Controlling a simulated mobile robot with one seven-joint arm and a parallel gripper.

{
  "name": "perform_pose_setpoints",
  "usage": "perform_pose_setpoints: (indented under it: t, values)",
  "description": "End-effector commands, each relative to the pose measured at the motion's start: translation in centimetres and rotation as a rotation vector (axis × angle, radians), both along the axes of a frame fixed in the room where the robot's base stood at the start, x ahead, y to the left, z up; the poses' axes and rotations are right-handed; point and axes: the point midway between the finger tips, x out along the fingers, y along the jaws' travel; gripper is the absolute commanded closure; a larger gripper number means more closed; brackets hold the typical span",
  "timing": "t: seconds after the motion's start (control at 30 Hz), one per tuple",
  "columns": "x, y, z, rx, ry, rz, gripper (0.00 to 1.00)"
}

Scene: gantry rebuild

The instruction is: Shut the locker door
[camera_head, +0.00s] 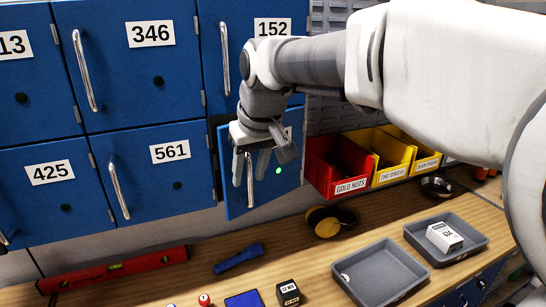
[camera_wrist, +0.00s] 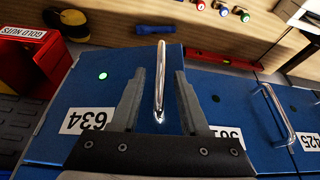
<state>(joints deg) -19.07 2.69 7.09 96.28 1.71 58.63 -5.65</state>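The blue locker door (camera_head: 236,205) in the lower row at the right end stands a little ajar, its left edge out from the neighbouring door. It bears a green dot and a chrome handle (camera_head: 249,184). In the wrist view the same door (camera_wrist: 105,95) shows label 634, upside down. My gripper (camera_head: 251,176) points down in front of this door. In the wrist view my gripper (camera_wrist: 161,72) is open, with one finger on each side of the handle (camera_wrist: 160,75). Gaps show between fingers and handle. The gripper hides part of the label in the head view.
Door 561 (camera_head: 150,180) adjoins on the left and looks shut. Red and yellow bins (camera_head: 335,165) stand close on the right. Below is a wooden bench (camera_head: 215,275) with a red level (camera_head: 115,270), a blue torch (camera_head: 238,257), a yellow-black item (camera_head: 330,222) and grey trays (camera_head: 385,272).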

Motion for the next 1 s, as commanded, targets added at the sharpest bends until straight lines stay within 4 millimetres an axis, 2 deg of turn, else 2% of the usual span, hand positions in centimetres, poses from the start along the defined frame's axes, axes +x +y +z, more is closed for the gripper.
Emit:
perform_pose_setpoints:
  t: [0.03, 0.23, 0.27, 1.0]
  values:
    - [0.0, 0.0, 0.01, 0.0, 0.0, 0.0, 0.62]
    - [0.0, 0.0, 0.03, 0.0, 0.0, 0.0, 0.98]
    - [0.0, 0.0, 0.03, 0.0, 0.0, 0.0, 1.0]
    - [-0.01, 0.0, 0.07, 0.001, -0.001, 0.0, 1.0]
